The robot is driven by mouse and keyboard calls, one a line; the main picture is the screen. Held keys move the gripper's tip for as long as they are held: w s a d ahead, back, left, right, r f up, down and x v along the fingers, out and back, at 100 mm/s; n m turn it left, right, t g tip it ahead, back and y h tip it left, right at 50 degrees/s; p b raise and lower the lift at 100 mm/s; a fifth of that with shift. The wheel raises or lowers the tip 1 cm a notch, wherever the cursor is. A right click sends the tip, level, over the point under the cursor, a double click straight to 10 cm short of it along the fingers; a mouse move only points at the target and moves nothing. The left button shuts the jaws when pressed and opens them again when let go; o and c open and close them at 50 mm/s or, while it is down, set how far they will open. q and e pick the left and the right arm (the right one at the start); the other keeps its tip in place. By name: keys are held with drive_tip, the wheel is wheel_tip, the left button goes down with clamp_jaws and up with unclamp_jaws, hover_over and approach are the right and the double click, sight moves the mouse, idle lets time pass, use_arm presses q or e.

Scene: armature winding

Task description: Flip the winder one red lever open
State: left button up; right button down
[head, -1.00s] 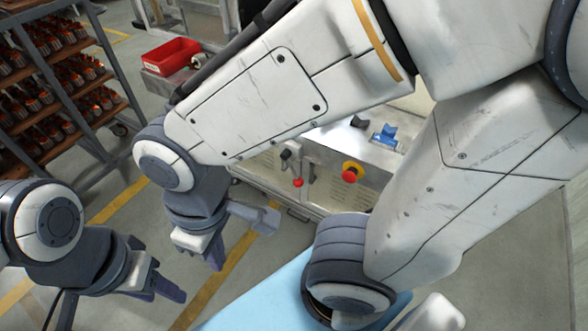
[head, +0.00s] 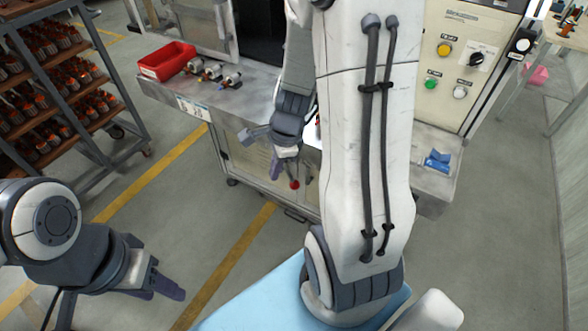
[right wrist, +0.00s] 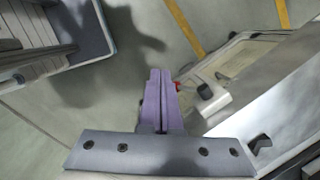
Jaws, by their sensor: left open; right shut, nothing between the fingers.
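The red lever's ball end (head: 294,184) shows on the front of the winder bench (head: 245,165) in the head view. My right gripper (head: 275,172) is just left of it, fingers pointing down. In the right wrist view the right fingers (right wrist: 160,85) are pressed together and empty; a small red part (right wrist: 178,87) shows at their right edge, partly hidden. I cannot tell whether they touch it. My left gripper (head: 165,287) is open and empty over the floor at the lower left, far from the lever.
A red bin (head: 168,60) and several small motor-like parts (head: 215,72) sit on the bench top. A blue fixture (head: 437,160) is at its right end, below the control panel (head: 458,65). A rack of armatures (head: 50,90) stands at left. The floor between is clear.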

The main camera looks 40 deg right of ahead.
sight(288, 173)
drive_tip(key=s+d+f+m, duration=0.1)
drive_tip(key=d+m, duration=0.4)
drive_tip(key=s+d+f+m+h, duration=0.1)
drive_tip(key=s+d+f+m, duration=0.1)
drive_tip(key=d+m, duration=0.2)
drive_tip(key=shift+s+d+f+m, duration=0.3)
drive_tip(key=shift+d+m, duration=0.1)
drive_tip(key=shift+d, duration=0.85)
drive_tip(key=w+a+f+b, duration=0.1)
drive_tip(key=w+f+b, duration=0.4)
drive_tip(key=f, duration=0.6)
drive_tip(key=shift+w+f+b, duration=0.3)
drive_tip(key=shift+b, duration=0.1)
drive_tip(key=shift+a, duration=0.1)
